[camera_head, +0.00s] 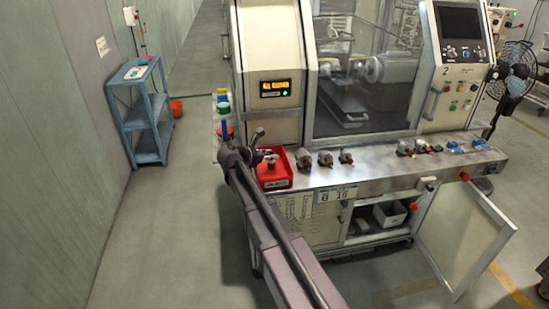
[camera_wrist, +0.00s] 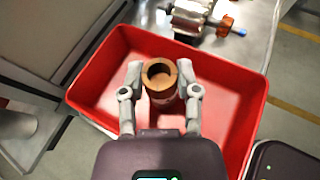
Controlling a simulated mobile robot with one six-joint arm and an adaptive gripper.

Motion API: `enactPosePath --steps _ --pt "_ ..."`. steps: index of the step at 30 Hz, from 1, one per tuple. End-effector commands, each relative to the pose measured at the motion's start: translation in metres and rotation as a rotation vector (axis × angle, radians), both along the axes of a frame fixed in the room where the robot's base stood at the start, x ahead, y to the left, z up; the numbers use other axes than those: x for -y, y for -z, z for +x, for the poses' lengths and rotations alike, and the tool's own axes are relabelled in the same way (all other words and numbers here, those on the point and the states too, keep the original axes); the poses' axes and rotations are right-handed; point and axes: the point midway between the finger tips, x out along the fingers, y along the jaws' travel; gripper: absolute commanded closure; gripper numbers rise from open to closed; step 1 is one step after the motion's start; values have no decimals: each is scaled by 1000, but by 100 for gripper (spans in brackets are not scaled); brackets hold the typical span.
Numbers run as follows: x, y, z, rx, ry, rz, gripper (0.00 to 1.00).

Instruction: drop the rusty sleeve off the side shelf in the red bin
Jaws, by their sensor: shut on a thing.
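The rusty sleeve (camera_wrist: 161,92) is a short brown ring-shaped tube, seen from above in the wrist view. My gripper (camera_wrist: 160,70) is shut on it, with one grey finger on each side. The red bin (camera_wrist: 228,108) lies below, and the sleeve shows against its inside. I cannot tell exactly how high the sleeve is above the bin floor. In the head view the red bin (camera_head: 275,182) sits at the left end of the metal bench, with my gripper (camera_head: 269,158) over it. The sleeve is too small to make out there.
Several armatures (camera_head: 325,159) stand along the bench (camera_head: 375,177) right of the bin; one armature (camera_wrist: 200,17) is just beyond the bin in the wrist view. The winding machine (camera_head: 270,60) rises behind. A blue shelf unit (camera_head: 147,125) stands by the left wall. A cabinet door (camera_head: 465,235) hangs open.

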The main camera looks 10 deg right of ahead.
Motion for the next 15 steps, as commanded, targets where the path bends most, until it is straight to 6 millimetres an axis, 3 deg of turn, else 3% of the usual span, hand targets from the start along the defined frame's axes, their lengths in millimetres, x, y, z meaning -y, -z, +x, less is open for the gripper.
enactPosePath --steps 15 --pt "0 6 0 0 0 0 100"
